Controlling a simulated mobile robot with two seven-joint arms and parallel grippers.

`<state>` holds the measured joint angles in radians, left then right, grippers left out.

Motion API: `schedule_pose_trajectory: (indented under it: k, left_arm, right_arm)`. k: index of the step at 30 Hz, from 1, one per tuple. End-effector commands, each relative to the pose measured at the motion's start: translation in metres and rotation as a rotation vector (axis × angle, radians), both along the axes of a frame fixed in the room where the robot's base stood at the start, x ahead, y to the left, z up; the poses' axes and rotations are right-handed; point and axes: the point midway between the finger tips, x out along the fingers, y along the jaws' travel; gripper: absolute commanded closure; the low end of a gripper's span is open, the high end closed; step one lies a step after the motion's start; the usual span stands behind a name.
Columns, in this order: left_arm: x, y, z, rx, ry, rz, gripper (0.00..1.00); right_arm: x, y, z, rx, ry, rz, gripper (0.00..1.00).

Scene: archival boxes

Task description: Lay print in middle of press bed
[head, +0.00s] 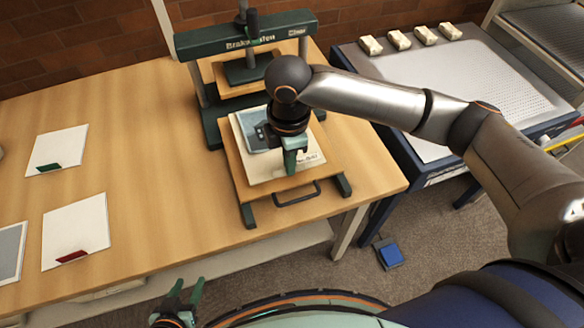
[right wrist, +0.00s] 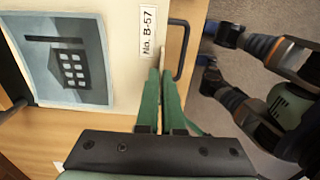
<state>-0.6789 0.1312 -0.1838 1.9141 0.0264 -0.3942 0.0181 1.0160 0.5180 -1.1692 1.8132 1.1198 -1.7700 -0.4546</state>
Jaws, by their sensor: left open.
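The print, a cream sheet with a blue-grey picture of a building (head: 262,130) and a "No. B-57" label, lies over the wooden press bed (head: 240,187). It also shows in the right wrist view (right wrist: 118,70). My right gripper (head: 294,165) points down at the print's edge near the label. In the right wrist view its green fingers (right wrist: 160,75) are close together with the sheet's edge between them. My left gripper (head: 183,294) is open and empty, low in front of the table. The right gripper hides part of the print in the head view.
The green press frame (head: 240,42) with its screw and platen stands behind the bed. A bed handle (head: 297,194) juts out in front. White sheets with a green clip (head: 50,167) and a red clip (head: 72,256) lie at left. A blue-framed table (head: 440,85) stands at right.

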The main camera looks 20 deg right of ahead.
Motion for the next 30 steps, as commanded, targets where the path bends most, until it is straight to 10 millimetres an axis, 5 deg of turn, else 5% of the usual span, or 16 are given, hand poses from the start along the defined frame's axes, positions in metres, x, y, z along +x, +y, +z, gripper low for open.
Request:
schedule_pose_trajectory:
  k: [13, 25, 30]
  left_arm:
    - [0.000, 0.000, 0.000, 0.000, 0.000, 0.000, 0.50]
    - [0.000, 0.000, 0.001, 0.000, 0.000, 0.000, 0.50]
    - [0.000, 0.000, 0.000, 0.000, 0.000, 0.000, 0.50]
  right_arm:
    - [0.011, -0.009, -0.045, -0.001, -0.001, 0.000, 1.00]
    - [0.010, -0.009, -0.050, 0.000, 0.001, 0.000, 1.00]
    - [0.010, -0.009, -0.050, 0.000, 0.000, 0.001, 0.78]
